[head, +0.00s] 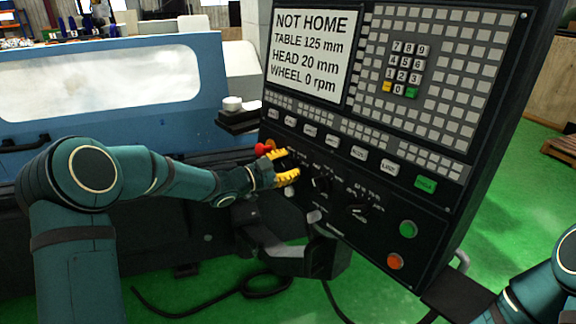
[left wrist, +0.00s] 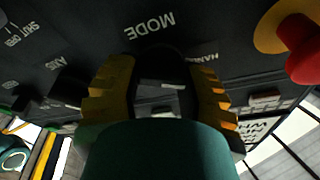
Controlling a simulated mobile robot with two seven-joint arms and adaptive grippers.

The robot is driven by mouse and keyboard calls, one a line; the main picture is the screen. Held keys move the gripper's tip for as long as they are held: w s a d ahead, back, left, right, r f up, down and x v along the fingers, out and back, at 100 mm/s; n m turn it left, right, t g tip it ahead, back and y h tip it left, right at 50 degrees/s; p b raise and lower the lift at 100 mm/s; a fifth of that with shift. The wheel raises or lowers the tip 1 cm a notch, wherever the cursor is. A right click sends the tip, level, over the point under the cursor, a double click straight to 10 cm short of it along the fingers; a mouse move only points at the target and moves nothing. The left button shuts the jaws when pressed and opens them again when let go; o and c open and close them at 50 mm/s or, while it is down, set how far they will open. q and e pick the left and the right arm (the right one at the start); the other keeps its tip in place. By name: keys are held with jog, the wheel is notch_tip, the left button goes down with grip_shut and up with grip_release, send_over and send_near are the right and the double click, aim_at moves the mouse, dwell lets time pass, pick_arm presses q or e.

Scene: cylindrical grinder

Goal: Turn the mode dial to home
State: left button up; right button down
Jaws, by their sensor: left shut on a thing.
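The control panel (head: 420,150) leans across the right of the head view. The black mode dial (left wrist: 160,70) sits between my left fingers in the left wrist view, under an upside-down MODE label (left wrist: 150,26). My left gripper (head: 285,169) has yellow fingers, one on each side of the dial, and is shut on it. The fingers hide much of the dial in the head view, and I cannot read its pointed setting. The display (head: 310,55) reads NOT HOME, table 125 mm, head 20 mm, wheel 0 rpm. My right gripper is out of view.
A red emergency button (head: 262,149) is just left of my left gripper. Other dials (head: 357,210) sit to the right, with green (head: 408,229) and orange (head: 395,261) buttons below. A blue machine cover (head: 110,80) stands behind my left arm. A black cable lies on the green floor.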

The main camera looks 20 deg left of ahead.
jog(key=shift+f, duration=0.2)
pick_arm(q)
jog(key=m+b, duration=0.2)
jog(key=m, duration=0.1)
jog(key=shift+d+f+m+g, duration=0.1)
jog(key=shift+f+m+g, duration=0.05)
jog(key=shift+m+g, duration=0.25)
jog(key=shift+s+m+g+b, duration=0.1)
jog(key=shift+m+g+b, duration=0.35)
jog(key=shift+m, duration=0.75)
jog(key=shift+m+g+b, duration=0.15)
jog(key=shift+m+b, duration=0.55)
jog(key=shift+m, duration=0.5)
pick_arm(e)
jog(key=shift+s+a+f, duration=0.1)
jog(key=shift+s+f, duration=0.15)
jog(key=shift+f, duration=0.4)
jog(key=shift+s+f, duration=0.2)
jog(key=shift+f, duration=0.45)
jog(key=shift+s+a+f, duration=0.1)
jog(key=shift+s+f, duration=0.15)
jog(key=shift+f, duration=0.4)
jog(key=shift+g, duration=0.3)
pick_arm(q)
jog(key=o, duration=1.2)
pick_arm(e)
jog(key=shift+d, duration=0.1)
pick_arm(q)
jog(key=v, duration=1.2)
jog(key=shift+f, duration=0.15)
